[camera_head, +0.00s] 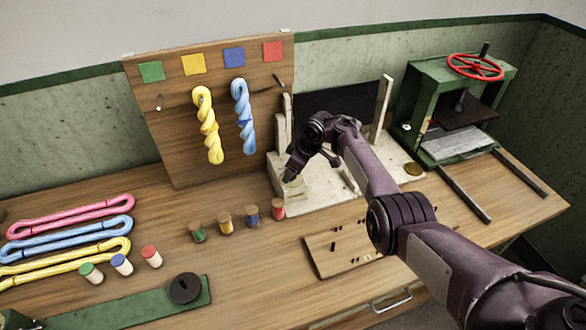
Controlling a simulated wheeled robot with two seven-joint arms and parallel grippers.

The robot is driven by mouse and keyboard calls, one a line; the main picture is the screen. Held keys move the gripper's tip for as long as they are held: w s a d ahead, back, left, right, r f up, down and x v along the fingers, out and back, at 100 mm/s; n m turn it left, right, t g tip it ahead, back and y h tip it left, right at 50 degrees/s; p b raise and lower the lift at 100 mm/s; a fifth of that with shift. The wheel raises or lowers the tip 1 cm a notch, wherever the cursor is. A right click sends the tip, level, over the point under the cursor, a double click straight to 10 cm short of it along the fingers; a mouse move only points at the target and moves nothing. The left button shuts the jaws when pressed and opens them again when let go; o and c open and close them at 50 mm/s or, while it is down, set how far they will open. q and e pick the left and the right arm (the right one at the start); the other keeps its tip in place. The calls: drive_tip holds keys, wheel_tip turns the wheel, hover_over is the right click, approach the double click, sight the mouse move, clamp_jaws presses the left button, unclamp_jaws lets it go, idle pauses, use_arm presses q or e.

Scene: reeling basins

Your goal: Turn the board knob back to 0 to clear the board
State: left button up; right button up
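My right arm reaches in from the lower right, and its gripper (306,169) points down at a small pale block (293,190) on the left of the cream stand (325,192). The fingers are small and dark; I cannot tell their gap or whether they touch anything. A dark blank board (338,104) stands upright at the back of this stand, partly behind my wrist. No knob with a readable 0 shows; one at the block may be hidden by the gripper. My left gripper is not in view.
A wooden peg panel (150,75) holds yellow (207,125) and blue (243,115) twists. Several coloured spools and loops lie at left. A green strip with a dark disc (185,288) is in front. A green press with a red wheel (475,67) stands right.

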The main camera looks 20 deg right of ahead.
drive_tip(key=p+v, duration=0.1)
drive_tip(key=v, duration=0.6)
drive_tip(key=shift+r, duration=0.35)
drive_tip(key=shift+s+d, duration=0.1)
drive_tip(key=shift+d, duration=0.05)
